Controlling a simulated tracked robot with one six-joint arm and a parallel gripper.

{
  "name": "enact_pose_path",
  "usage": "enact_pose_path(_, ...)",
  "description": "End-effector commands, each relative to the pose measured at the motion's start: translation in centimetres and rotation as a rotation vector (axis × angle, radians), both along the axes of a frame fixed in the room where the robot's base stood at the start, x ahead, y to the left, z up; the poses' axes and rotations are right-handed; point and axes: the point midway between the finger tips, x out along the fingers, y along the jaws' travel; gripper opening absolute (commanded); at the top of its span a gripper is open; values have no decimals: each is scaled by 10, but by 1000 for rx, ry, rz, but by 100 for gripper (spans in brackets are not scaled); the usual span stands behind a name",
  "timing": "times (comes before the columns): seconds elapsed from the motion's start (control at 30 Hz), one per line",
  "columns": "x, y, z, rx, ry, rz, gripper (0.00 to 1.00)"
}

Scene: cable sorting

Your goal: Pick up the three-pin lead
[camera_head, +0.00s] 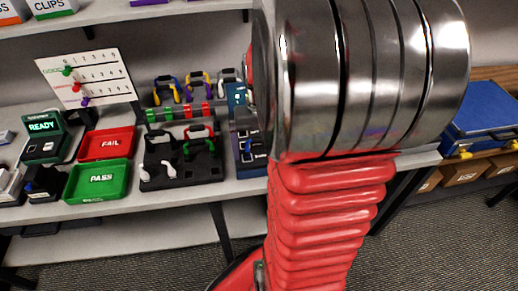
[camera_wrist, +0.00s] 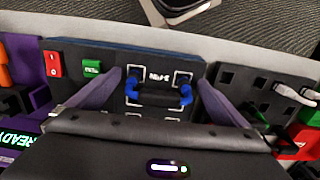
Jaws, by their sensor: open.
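The three-pin lead (camera_wrist: 160,97), a dark lead with blue ends, sits on a dark panel in the wrist view. White square outlines and an upside-down label that seems to read "3-PIN" are by its ends. My gripper (camera_wrist: 160,82) is open, its two purple fingers spread to the left and right of the lead, with visible gaps. I cannot tell how far above the panel the fingertips are. In the head view the blue-edged panel (camera_head: 246,160) shows beside my arm, which hides part of it. My gripper is not visible there.
A black block (camera_head: 180,180) with white, red and green leads stands left of the panel; it shows on the right in the wrist view (camera_wrist: 235,78). Red FAIL (camera_head: 106,143) and green PASS (camera_head: 97,180) trays lie farther left. A rack with several leads (camera_head: 193,88) stands behind.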

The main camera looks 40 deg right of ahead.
Motion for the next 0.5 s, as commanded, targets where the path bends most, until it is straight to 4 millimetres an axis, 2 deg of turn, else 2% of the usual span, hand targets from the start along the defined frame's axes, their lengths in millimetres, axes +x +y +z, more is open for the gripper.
enact_pose_path(0.5, 0, 0, 0, 0, 0, 1, 98)
